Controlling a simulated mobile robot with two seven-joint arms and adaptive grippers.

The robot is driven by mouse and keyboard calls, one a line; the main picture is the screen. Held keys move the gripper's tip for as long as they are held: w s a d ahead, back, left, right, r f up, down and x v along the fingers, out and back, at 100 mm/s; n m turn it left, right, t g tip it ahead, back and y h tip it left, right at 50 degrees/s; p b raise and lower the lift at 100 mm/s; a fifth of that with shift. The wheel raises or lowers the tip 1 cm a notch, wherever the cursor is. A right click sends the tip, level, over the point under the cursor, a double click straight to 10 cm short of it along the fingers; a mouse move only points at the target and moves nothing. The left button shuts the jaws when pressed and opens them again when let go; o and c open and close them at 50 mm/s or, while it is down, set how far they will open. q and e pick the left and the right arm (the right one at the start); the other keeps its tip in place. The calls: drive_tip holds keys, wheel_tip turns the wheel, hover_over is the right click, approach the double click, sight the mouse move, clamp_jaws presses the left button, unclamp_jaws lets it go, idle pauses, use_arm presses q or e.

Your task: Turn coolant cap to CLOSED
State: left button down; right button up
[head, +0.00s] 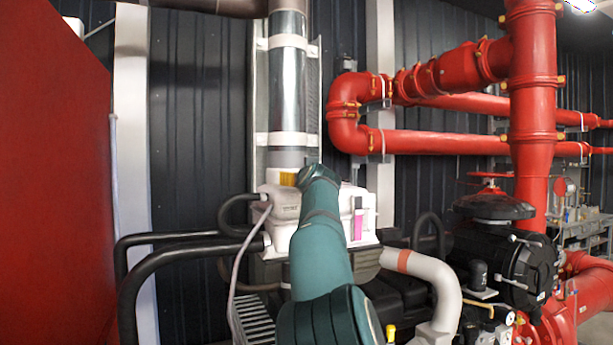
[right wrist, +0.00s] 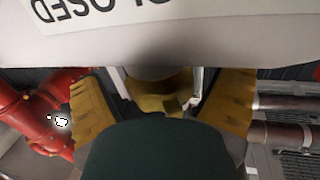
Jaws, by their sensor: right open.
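The white coolant tank (head: 284,205) stands below the silver pipe in the head view, with a pink sight strip on its right side. My right arm reaches up to it and hides its middle. A small yellow patch (head: 288,179) shows at its top left; I cannot tell if this is a cap or a fingertip. In the right wrist view, my right gripper (right wrist: 163,82) has its yellow fingers apart, close under a white surface (right wrist: 190,42) with upside-down CLOSED lettering. A yellowish part (right wrist: 160,88) shows between the fingers, not clearly the cap. My left gripper is out of view.
Black hoses (head: 165,262) run to the tank's left side. A white curved pipe (head: 428,268) and the black pump parts (head: 520,262) lie to the right. Large red pipes (head: 535,95) fill the upper right, and a red panel (head: 50,180) fills the left.

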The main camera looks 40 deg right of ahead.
drive_tip(key=c, duration=1.2)
drive_tip(key=shift+d+n+t+y+b, duration=0.1)
drive_tip(key=shift+n+t+y+b, duration=0.25)
drive_tip(key=shift+y, duration=0.55)
drive_tip(key=shift+d+n+t+y, duration=0.1)
drive_tip(key=shift+n+t+y, duration=0.35)
drive_tip(key=shift+n+y, duration=0.3)
drive_tip(key=shift+n+t+y, duration=0.4)
drive_tip(key=shift+n+y, duration=0.6)
drive_tip(key=shift+y, duration=0.45)
drive_tip(key=shift+n+y+p, duration=0.35)
drive_tip(key=shift+n+y, duration=0.55)
drive_tip(key=shift+y, duration=0.5)
